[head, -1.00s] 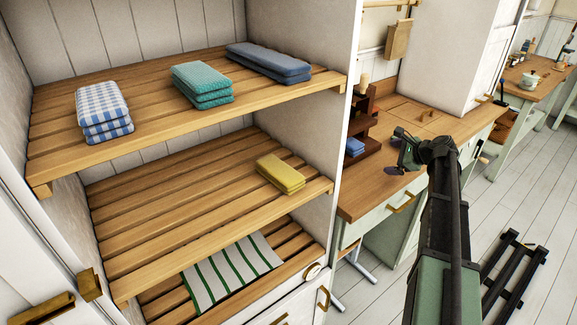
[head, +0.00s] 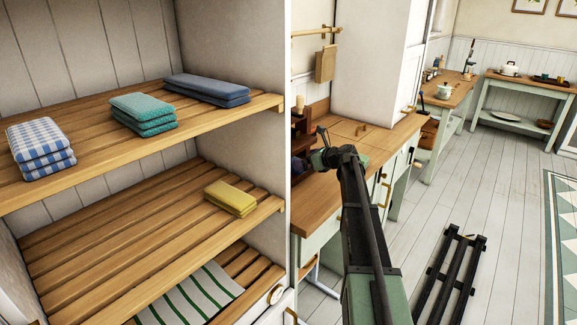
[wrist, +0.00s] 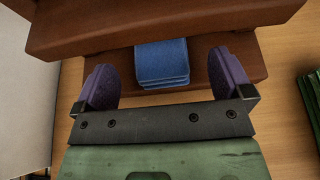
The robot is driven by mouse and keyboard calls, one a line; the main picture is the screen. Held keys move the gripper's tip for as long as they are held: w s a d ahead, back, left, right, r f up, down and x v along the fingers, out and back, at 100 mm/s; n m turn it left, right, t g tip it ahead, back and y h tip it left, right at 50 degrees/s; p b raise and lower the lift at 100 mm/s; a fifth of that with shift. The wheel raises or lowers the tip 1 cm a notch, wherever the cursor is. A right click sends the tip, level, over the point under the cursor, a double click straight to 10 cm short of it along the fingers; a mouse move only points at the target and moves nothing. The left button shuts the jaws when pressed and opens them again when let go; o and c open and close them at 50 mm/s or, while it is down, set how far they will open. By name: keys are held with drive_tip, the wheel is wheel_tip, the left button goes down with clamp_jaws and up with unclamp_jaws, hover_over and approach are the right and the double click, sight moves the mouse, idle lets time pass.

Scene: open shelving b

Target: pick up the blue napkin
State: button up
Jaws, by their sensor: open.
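The blue napkin (wrist: 162,62) is a small folded stack on a brown wooden rack (wrist: 95,22) in the wrist view. My gripper (wrist: 160,72) is open, with one purple finger on each side of the napkin. Both fingers stand apart from the cloth, with a gap on each side. In the head view my gripper (head: 320,158) is by the rack on the wooden counter (head: 345,150). I cannot make out the napkin clearly there, behind the white shelf side and the gripper.
Open shelves at left hold a checked cloth (head: 40,148), teal cloths (head: 143,113), a dark blue towel (head: 207,90), a yellow cloth (head: 231,197) and a striped cloth (head: 190,297). A white cabinet (head: 372,55) rises from the counter.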

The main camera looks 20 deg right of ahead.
drive_tip(key=b+x, duration=0.2)
drive_tip(key=x, duration=0.3)
drive_tip(key=shift+f, duration=0.15)
drive_tip(key=shift+s, duration=0.1)
drive_tip(key=shift+c, duration=0.2)
drive_tip(key=c, duration=1.1)
